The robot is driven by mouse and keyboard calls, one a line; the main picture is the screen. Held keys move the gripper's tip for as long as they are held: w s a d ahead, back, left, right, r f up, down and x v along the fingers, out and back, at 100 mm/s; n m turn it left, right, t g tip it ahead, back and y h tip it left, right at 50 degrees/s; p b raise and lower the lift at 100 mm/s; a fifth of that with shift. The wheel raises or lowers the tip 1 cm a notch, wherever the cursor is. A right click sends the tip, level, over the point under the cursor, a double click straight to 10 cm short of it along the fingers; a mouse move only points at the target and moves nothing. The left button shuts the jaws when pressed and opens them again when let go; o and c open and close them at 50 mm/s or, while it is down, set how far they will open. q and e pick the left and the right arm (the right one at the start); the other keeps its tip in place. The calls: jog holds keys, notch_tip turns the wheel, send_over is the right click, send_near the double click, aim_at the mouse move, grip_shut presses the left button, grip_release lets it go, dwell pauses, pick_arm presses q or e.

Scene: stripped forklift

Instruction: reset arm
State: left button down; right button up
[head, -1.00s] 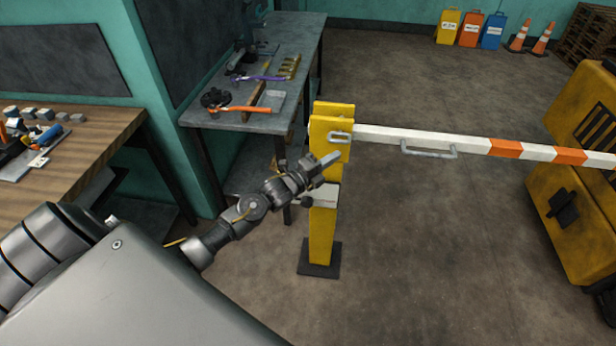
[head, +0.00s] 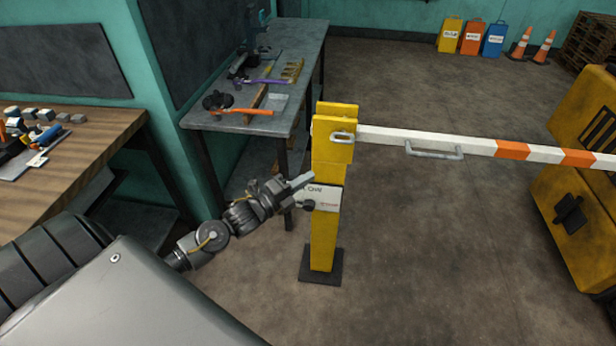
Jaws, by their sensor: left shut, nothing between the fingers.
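My left gripper (head: 303,182) is in the middle of the head view, its fingers together and empty. Its tip shows just in front of the upper left part of a white label plate on the yellow post (head: 322,238). I cannot tell whether it touches the post. The post stands upright on a dark base plate and carries a white and orange barrier arm (head: 480,147), which lies level and reaches right. The barrier arm has a grey handle (head: 434,154). My right gripper is not in view.
A grey workbench (head: 300,50) with tools stands behind the post. A wooden table (head: 95,150) with small parts is at the left. A yellow machine (head: 570,200) is at the right. Bins and cones (head: 541,48) stand far back. The floor right of the post is clear.

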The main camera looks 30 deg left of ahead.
pick_arm(q)
jog(key=s+a+f+n+g+y, duration=0.1)
jog(key=a+f+n+g+y, duration=0.25)
jog(key=f, duration=0.65)
jog(key=a+f+n+g+y, duration=0.15)
jog(key=a+f+n, duration=0.25)
jog(key=f+n, duration=0.4)
jog(key=s+a+f+n+g+y, duration=0.1)
jog(key=s+f+n+g, duration=0.1)
jog(key=s+f, duration=0.5)
jog(key=s+a+f+n+g+y, duration=0.1)
jog(key=s+f+n, duration=0.25)
jog(key=f, duration=0.85)
jog(key=s+d+f+n+g, duration=0.3)
jog(key=s+f+g, duration=0.2)
jog(key=s+f, duration=0.9)
jog(key=s+d+f+g, duration=0.1)
jog(key=s+d, duration=0.2)
jog(key=s, duration=0.4)
jog(key=s+d+f+g, duration=0.1)
jog(key=s+d, duration=0.3)
jog(key=s, duration=0.3)
jog(key=s+d+f+n+g, duration=0.1)
jog(key=s+d+f+g, duration=0.1)
jog(key=s, duration=0.5)
jog(key=shift+d, duration=0.8)
